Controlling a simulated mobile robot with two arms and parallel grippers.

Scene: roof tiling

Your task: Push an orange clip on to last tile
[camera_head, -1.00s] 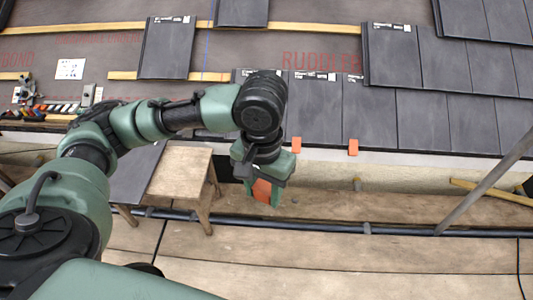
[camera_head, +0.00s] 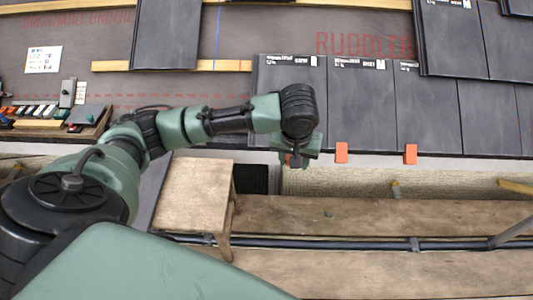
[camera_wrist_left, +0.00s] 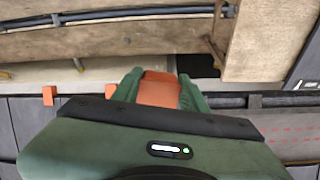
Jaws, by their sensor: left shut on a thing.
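My left gripper (camera_head: 296,160) is at the lower edge of the leftmost tile (camera_head: 285,80) in the bottom row. In the left wrist view its green fingers (camera_wrist_left: 158,88) are shut on an orange clip (camera_wrist_left: 157,90). In the head view the clip is mostly hidden by the gripper, and I cannot tell whether it touches the tile. Two orange clips sit on the lower tile edge to the right, the nearer clip (camera_head: 341,152) and the farther clip (camera_head: 410,154). My right gripper is not in view.
A wooden stool (camera_head: 190,190) stands below and left of the gripper. Scaffold planks (camera_head: 350,215) run below the eave. A tray of tools (camera_head: 50,125) lies at the left. A loose tile (camera_head: 165,35) rests on the battens above.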

